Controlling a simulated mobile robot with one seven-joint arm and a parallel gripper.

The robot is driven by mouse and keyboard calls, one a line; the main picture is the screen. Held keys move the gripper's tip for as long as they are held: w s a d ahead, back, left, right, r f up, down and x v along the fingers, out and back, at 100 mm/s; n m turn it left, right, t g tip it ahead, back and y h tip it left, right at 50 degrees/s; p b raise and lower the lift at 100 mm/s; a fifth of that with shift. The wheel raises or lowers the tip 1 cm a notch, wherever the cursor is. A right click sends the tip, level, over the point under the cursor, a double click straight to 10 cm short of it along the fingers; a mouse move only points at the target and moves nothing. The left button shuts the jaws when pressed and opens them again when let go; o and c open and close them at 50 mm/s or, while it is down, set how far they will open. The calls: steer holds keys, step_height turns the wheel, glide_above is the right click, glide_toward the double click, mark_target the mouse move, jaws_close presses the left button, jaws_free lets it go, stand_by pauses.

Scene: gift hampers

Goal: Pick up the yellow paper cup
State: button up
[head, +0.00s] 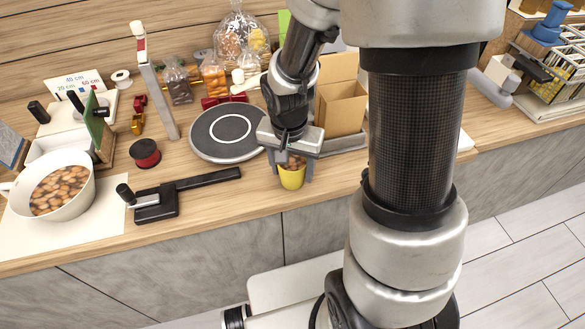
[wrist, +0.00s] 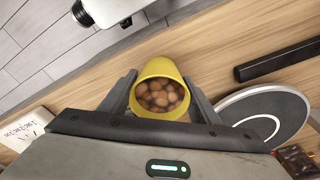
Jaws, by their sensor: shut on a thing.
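The yellow paper cup (head: 292,179) is at my gripper (head: 292,168), over the front part of the wooden counter. In the wrist view the cup (wrist: 160,70) is upright, filled with brown nut-like pieces (wrist: 158,95), and sits between the two fingers of my gripper (wrist: 160,92). The fingers are shut on the cup's sides. I cannot tell for sure whether its base touches the counter.
A grey round turntable (head: 228,132) stands left of the cup, with a black-handled tool (head: 180,190) in front of it. A cardboard box (head: 340,106) stands behind on the right. A white bowl of brown pieces (head: 60,186) is at the far left. The counter's front edge is close.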

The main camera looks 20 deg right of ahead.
steer(key=shift+r, duration=0.15)
steer(key=shift+r+p, duration=0.65)
steer(key=shift+r, duration=4.15)
steer(key=o, duration=0.4)
steer(key=c, duration=0.4)
